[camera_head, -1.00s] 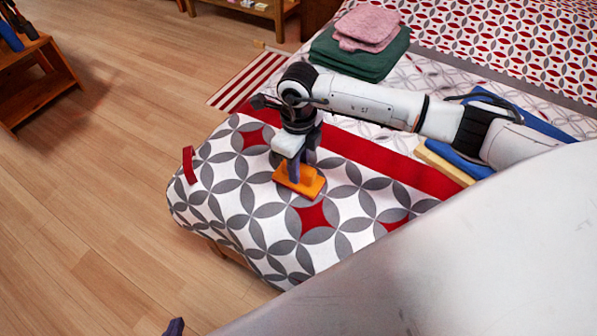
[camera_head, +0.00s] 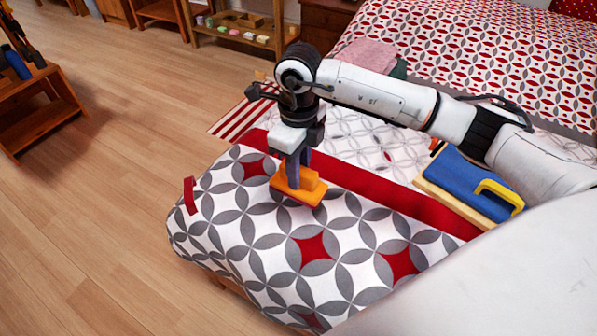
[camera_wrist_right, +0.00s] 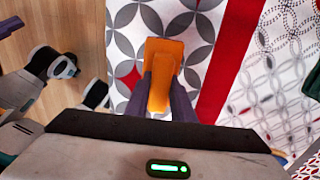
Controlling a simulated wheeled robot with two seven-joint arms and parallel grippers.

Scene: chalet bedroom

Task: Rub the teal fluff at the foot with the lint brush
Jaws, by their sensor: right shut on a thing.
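My right gripper (camera_head: 297,175) is shut on the orange lint brush (camera_head: 305,190), with its fingers on either side of the brush's upright grip. The brush is over the patterned cover at the foot of the bed, short of the red band. Its flat base faces down; I cannot tell whether it touches the cover. The brush also shows between the fingers in the right wrist view (camera_wrist_right: 163,52). No teal fluff shows in either view; the brush and gripper hide the patch of cover beneath them. My left gripper does not show in the head view.
The bed cover (camera_head: 265,235) has grey, white and red shapes and a red band (camera_head: 375,203). A blue item with a yellow handle (camera_head: 463,180) lies right of the brush. Folded pink cloth (camera_head: 366,55) lies farther back. Wooden floor (camera_head: 100,220) is open at left.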

